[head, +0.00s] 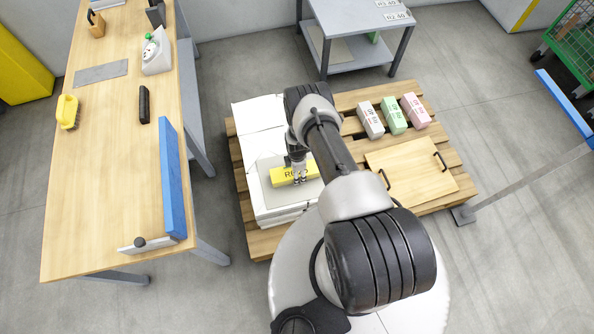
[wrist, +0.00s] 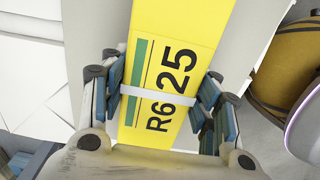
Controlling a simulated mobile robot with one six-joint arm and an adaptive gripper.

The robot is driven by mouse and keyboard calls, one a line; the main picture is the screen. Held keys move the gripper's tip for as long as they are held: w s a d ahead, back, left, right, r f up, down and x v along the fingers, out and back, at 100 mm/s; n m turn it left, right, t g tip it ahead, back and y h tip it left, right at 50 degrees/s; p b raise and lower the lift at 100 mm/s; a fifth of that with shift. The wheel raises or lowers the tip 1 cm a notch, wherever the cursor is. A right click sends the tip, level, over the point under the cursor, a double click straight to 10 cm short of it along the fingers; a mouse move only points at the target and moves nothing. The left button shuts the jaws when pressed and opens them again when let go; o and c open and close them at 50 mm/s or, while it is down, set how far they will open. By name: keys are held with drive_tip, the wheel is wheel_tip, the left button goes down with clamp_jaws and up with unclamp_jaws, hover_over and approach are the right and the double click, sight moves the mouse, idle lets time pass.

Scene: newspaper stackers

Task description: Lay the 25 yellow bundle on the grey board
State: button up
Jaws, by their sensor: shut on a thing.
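The yellow bundle (wrist: 168,80) carries the print "R6 25", a green stripe and a white band in the wrist view. In the head view the yellow bundle (head: 293,173) is over the grey board (head: 268,199), which lies on the white paper stack. My gripper (head: 299,172) points down and is shut on the bundle, with a finger on each side of it, as the wrist view also shows (wrist: 165,100). I cannot tell whether the bundle touches the board. My arm hides part of the stack's right side.
White paper stacks (head: 262,113) stand on a wooden pallet (head: 441,143). Grey, green and pink bundles (head: 392,115) stand at its back right, near a wooden board with handles (head: 412,170). A wooden table (head: 95,200) is at left, a grey table (head: 355,15) behind.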

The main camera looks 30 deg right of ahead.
drive_tip(key=shift+f, duration=0.3)
drive_tip(key=o, duration=1.7)
